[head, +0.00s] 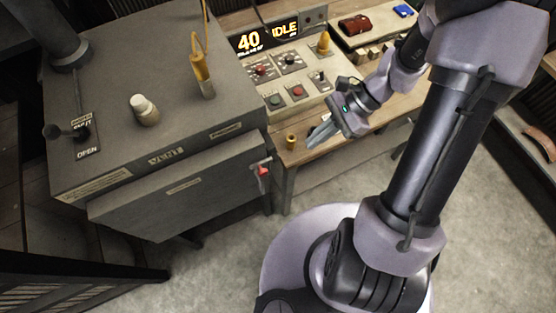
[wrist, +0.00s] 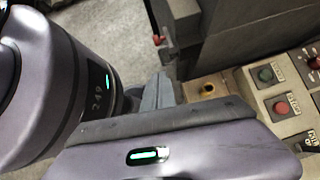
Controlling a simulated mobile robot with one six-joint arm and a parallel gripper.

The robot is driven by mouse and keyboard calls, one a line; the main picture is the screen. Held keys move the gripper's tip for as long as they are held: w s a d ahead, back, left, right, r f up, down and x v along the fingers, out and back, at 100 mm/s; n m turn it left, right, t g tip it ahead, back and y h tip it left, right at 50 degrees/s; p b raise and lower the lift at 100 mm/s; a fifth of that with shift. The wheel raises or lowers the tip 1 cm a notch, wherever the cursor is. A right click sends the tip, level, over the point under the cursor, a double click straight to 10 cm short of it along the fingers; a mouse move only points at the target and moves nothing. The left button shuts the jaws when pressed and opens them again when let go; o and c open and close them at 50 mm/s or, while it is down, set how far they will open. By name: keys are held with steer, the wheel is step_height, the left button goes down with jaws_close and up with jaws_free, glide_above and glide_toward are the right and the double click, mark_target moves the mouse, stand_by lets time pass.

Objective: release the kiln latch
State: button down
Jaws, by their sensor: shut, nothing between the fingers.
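The kiln (head: 160,130) is a large dark grey box at the left of the head view, with a front door panel (head: 185,190). A red-tipped latch handle (head: 263,170) sits at the door's right edge; it also shows small and red in the wrist view (wrist: 158,40). My gripper (head: 318,137) is shut and empty, above the wooden bench to the right of the latch and apart from it. In the wrist view the grey fingers (wrist: 158,92) point toward the kiln side. The latch's exact position is too small to tell.
A control panel (head: 318,92) with buttons, switches and a lit display reading 40 and IDLE stands behind my gripper. A small brass cup (head: 291,141) is on the bench (head: 320,152). A damper lever (head: 80,132) is on the kiln top. Floor (head: 215,270) before the kiln is clear.

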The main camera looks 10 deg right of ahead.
steer(key=a+r+b+x, duration=0.1)
steer(key=a+b+x, duration=0.1)
steer(key=x, duration=1)
steer(key=shift+s+r+b, duration=0.2)
steer(key=shift+b, duration=0.45)
steer(key=shift+a, duration=0.1)
